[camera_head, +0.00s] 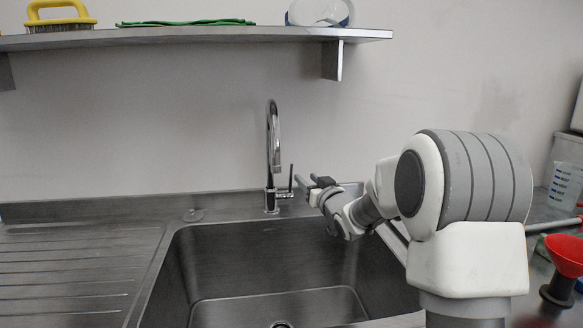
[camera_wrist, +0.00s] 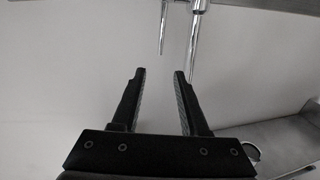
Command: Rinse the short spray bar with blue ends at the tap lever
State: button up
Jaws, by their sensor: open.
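The chrome tap (camera_head: 273,150) stands behind the sink, with its slim upright lever (camera_head: 291,178) on its right side. My gripper (camera_head: 308,182) is just right of the lever, above the back right part of the sink. In the wrist view my gripper (camera_wrist: 157,74) has its two black fingers apart, with nothing between them. Two chrome rods, likely parts of the tap (camera_wrist: 196,45), show beyond the fingertips. I cannot make out a short spray bar with blue ends in either view.
The steel sink (camera_head: 180,270) has a ribbed drainboard (camera_head: 70,270) at its left. A wall shelf (camera_head: 200,36) above holds a yellow-handled brush (camera_head: 60,14) and a green cloth (camera_head: 185,23). A red funnel (camera_head: 566,255) and a measuring jug (camera_head: 566,187) stand at the right.

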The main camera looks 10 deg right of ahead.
aim_at(292, 165)
jog(key=w, duration=0.4)
jog(key=w+a, duration=0.1)
jog(key=w, duration=0.3)
jog(key=w+a, duration=0.1)
jog(key=w, duration=0.3)
jog(key=shift+w+a, duration=0.2)
jog(key=shift+a, duration=0.05)
jog(key=shift+c, duration=0.3)
grip_shut()
jog(key=shift+b, duration=0.3)
dwell(0.6)
